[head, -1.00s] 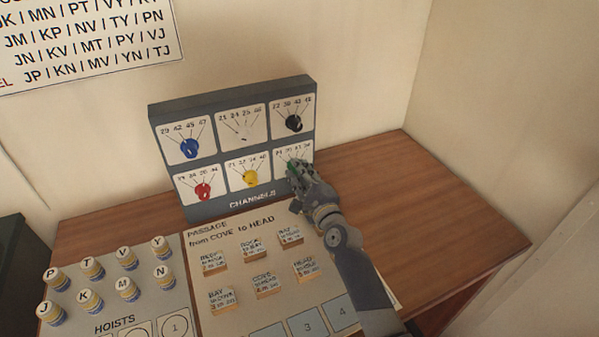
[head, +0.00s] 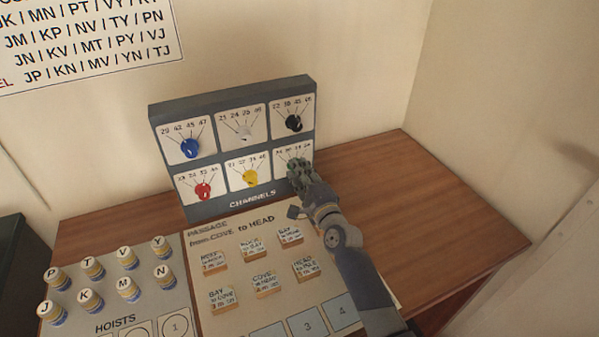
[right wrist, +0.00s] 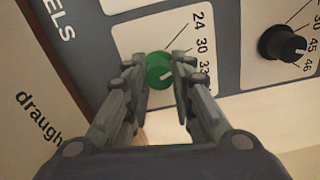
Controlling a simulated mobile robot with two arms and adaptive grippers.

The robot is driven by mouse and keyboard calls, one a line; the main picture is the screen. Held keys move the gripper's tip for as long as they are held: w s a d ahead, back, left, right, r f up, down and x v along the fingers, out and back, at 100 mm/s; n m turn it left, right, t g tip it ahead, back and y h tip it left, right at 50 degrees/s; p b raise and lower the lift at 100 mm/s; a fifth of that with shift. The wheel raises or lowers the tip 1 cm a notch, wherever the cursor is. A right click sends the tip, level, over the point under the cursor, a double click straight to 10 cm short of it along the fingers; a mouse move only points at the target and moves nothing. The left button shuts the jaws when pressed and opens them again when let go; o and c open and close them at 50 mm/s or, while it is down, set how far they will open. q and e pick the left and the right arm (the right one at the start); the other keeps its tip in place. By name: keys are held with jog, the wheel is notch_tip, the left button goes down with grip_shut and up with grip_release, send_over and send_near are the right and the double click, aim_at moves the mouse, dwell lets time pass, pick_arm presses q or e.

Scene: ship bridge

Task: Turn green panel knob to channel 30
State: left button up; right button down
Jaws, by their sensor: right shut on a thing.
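The grey channel panel (head: 232,109) stands upright on the desk, with several coloured knobs on white plates. The green knob sits at its lower right; in the head view my right gripper (head: 299,170) hides it. In the right wrist view the green knob (right wrist: 159,70) is between the two fingertips of my right gripper (right wrist: 160,72), which is shut on it. The knob's white mark points to the right, toward the printed numbers; 24, 30 and 33 show beside it. Which number it meets exactly I cannot tell. My left gripper is out of view.
The black knob (head: 293,123) is just above, the yellow knob (head: 250,177) to the left. The passage board (head: 240,310) with small labelled blocks lies in front, and hoist pegs (head: 90,298) stand at the left. The desk (head: 400,190) right of the panel is clear.

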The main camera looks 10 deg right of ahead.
jog(key=c, duration=1.3)
grip_release()
jog(key=shift+c, duration=0.2)
jog(key=s, duration=0.4)
jog(key=s+d, duration=0.1)
jog(key=s, duration=0.3)
jog(key=s+d, duration=0.1)
jog(key=s, duration=0.2)
jog(key=shift+s+d, duration=0.15)
jog(key=shift+s, duration=0.25)
